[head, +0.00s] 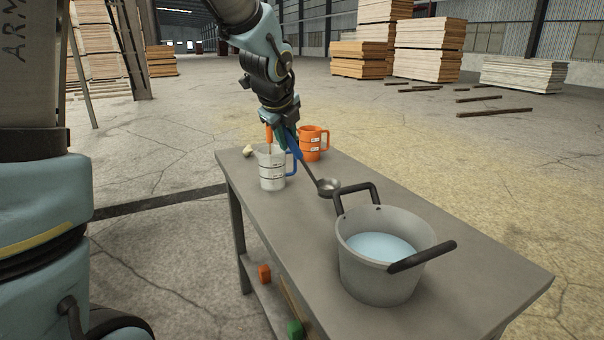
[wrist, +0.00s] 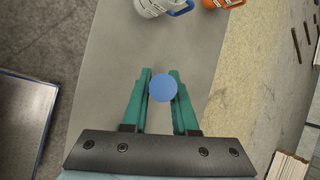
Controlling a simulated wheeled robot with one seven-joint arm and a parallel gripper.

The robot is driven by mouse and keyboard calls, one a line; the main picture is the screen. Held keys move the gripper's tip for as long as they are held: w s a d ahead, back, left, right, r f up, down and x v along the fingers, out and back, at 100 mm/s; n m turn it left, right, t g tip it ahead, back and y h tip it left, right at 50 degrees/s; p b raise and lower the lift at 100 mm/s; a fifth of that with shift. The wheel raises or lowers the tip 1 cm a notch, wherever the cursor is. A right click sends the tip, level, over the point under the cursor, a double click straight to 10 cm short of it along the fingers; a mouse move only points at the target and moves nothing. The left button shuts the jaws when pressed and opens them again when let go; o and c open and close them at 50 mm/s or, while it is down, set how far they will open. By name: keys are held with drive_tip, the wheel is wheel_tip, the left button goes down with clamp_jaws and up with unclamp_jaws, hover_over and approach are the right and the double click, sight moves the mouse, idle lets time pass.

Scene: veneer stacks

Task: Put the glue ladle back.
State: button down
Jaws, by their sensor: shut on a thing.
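The glue ladle has a blue handle (head: 291,138), a dark shaft and a small round bowl (head: 327,187). My gripper (head: 282,126) is shut on the blue handle. In the wrist view the round blue handle end (wrist: 162,89) sits between the teal fingers of my gripper (wrist: 162,84). The ladle slants down to the right, its bowl just left of the pot's far handle; I cannot tell whether the bowl touches the table. The grey pot (head: 362,270) holds pale blue liquid. A grey jug (head: 271,180) with a blue handle and an orange jug (head: 311,146) stand behind.
The grey table (head: 455,262) is clear to the right of the pot and between the pot and jugs. An orange stick rises at the grey jug. An orange block (head: 264,273) and a green object (head: 295,328) lie below. Wood stacks (head: 430,48) stand far behind.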

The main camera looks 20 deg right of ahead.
drive_tip(key=shift+f+b, duration=0.65)
drive_tip(key=shift+f, duration=1.85)
drive_tip(key=shift+f, duration=0.2)
drive_tip(key=c, duration=0.7)
unclamp_jaws()
